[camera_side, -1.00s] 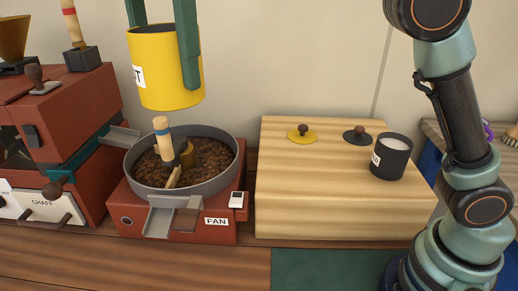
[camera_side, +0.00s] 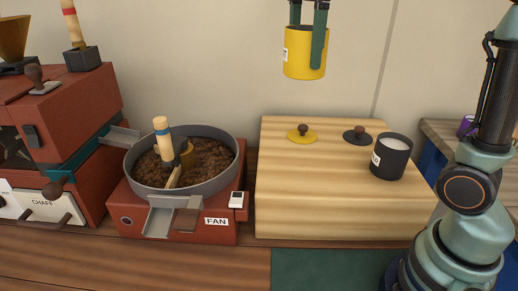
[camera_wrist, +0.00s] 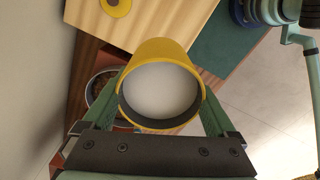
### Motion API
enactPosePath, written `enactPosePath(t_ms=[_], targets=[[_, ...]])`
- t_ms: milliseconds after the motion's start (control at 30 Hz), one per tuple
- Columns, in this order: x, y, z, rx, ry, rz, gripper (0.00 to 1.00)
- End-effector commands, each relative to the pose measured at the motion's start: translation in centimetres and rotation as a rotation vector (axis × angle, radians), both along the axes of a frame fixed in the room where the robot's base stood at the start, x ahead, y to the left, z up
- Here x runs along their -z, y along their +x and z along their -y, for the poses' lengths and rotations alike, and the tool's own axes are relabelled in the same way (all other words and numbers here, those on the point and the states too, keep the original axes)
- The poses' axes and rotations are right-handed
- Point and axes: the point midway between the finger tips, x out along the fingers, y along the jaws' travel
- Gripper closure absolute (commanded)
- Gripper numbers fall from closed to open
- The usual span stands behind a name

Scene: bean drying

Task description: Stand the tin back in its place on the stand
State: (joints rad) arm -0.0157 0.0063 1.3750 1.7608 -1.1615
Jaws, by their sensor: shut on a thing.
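The yellow tin (camera_side: 304,64) is held upright by my gripper (camera_side: 308,30), high above the back of the wooden stand (camera_side: 300,200). My gripper's two green fingers are shut on the tin's sides. In the wrist view the tin (camera_wrist: 160,52) is between the fingers of my gripper (camera_wrist: 160,105), and its inside looks pale. On the stand a yellow lid with a brown knob (camera_side: 302,136) lies at the back left. A dark lid with a knob (camera_side: 357,137) lies to its right. A black tin (camera_side: 388,160) with pale contents stands at the stand's right side.
A round grey pan of brown beans (camera_side: 225,185) sits on the red fan base (camera_side: 185,228), left of the stand. A red machine with a chaff drawer (camera_side: 45,208) is at far left. The stand's left and front top is bare. A green mat (camera_side: 325,270) lies in front.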

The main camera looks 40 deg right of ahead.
Motion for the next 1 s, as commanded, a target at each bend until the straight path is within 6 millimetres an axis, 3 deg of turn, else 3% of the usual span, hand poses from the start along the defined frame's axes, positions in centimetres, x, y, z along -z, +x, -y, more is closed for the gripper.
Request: enactPosePath(t_ms=[367, 800, 1000], targets=[[3.9, 0.0, -0.1, -0.001, 0.0, -0.001, 1.0], [14.1, -0.1, -0.1, -0.001, 0.0, -0.003, 1.0], [17.5, 0.0, -0.1, -0.001, 0.0, -0.001, 1.0]])
